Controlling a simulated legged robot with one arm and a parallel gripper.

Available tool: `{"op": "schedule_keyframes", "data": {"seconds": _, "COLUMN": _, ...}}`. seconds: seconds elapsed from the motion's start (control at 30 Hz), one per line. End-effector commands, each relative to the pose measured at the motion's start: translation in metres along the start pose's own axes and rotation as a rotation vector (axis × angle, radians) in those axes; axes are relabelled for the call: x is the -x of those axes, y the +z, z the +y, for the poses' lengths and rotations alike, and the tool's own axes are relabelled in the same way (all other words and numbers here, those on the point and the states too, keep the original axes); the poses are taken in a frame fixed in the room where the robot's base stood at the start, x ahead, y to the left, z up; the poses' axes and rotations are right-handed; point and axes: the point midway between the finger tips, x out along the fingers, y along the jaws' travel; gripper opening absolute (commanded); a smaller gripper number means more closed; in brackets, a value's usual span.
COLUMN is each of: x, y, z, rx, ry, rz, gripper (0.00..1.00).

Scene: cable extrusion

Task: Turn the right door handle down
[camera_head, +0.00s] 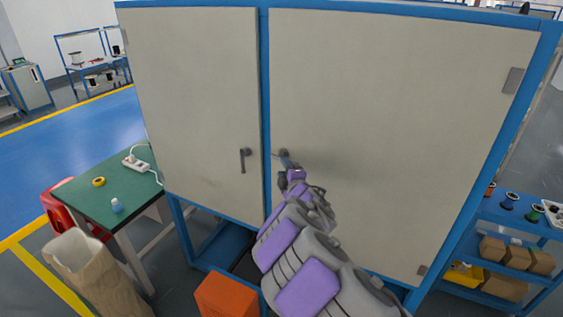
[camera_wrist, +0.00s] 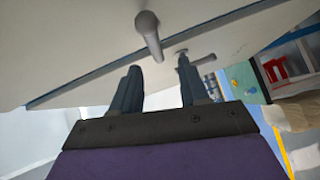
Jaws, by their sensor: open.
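The grey cabinet has two pale doors. The right door (camera_head: 390,130) carries a grey lever handle, largely hidden behind my gripper (camera_head: 285,160) in the head view. In the wrist view, this right door handle (camera_wrist: 149,34) is close ahead, and its free end appears between my two fingertips. My gripper (camera_wrist: 158,80) is open with nothing in its jaws; whether a finger touches the handle, I cannot tell. The left door handle (camera_head: 243,159) hangs downward on the left door (camera_head: 200,100). It also shows farther off in the wrist view (camera_wrist: 201,61).
A green-topped table (camera_head: 105,190) with a power strip (camera_head: 135,163) stands left of the cabinet. An orange box (camera_head: 226,297) is on the floor below. A blue shelf (camera_head: 515,235) with spools and cardboard boxes stands at the right. The blue cabinet frame (camera_head: 264,110) separates the doors.

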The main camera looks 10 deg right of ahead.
Motion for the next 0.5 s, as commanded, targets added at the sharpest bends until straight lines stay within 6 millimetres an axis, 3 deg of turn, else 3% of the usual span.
{"op": "schedule_keyframes", "data": {"seconds": 0.27, "x": -0.027, "y": 0.021, "z": 0.004, "rx": -0.018, "ry": 0.005, "rz": -0.002, "gripper": 0.44}}
{"op": "schedule_keyframes", "data": {"seconds": 0.5, "x": -0.049, "y": 0.009, "z": 0.000, "rx": -0.011, "ry": 0.001, "rz": -0.002, "gripper": 0.44}}
